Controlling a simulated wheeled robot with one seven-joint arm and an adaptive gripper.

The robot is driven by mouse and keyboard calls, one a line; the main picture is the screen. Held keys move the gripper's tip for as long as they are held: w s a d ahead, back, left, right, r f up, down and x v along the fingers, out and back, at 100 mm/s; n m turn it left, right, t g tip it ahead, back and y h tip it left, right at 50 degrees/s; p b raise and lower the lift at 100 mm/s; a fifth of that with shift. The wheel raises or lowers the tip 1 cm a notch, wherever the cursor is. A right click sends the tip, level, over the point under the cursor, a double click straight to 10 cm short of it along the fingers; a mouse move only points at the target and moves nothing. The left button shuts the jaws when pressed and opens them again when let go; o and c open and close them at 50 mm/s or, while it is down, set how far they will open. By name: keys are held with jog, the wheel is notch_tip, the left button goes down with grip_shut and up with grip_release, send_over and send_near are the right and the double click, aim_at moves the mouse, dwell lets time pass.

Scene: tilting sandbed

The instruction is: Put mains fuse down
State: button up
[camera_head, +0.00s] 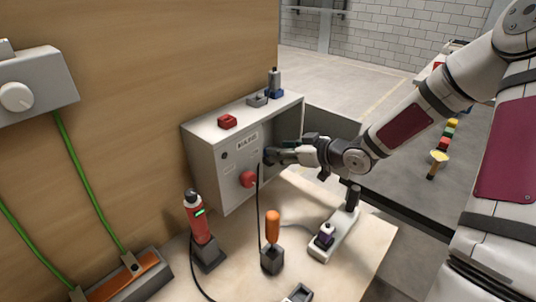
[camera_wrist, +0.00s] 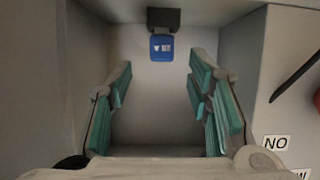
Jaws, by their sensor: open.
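I cannot tell for certain which thing is the mains fuse. In the wrist view a small blue block (camera_wrist: 161,47) with a white mark joins a dark block (camera_wrist: 163,18) at the far end of a grey recess. My gripper (camera_wrist: 160,95) is open, with teal-lined fingers on both sides of the empty space before the blue block. The fingers do not touch it. In the head view my gripper (camera_head: 273,156) reaches in at the right side of the grey box (camera_head: 208,160). Its fingertips are partly hidden there.
On the box stand a red block (camera_head: 227,121), a grey block (camera_head: 257,100) and a grey cylinder on a blue base (camera_head: 274,82). A red knob (camera_head: 247,179) juts from its front. A red tool (camera_head: 196,219), an orange-handled tool (camera_head: 272,226) and a white strip (camera_head: 335,236) stand on the bench.

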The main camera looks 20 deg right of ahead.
jog(key=shift+x, duration=2.85)
jog(key=shift+s+a, duration=0.1)
grip_shut()
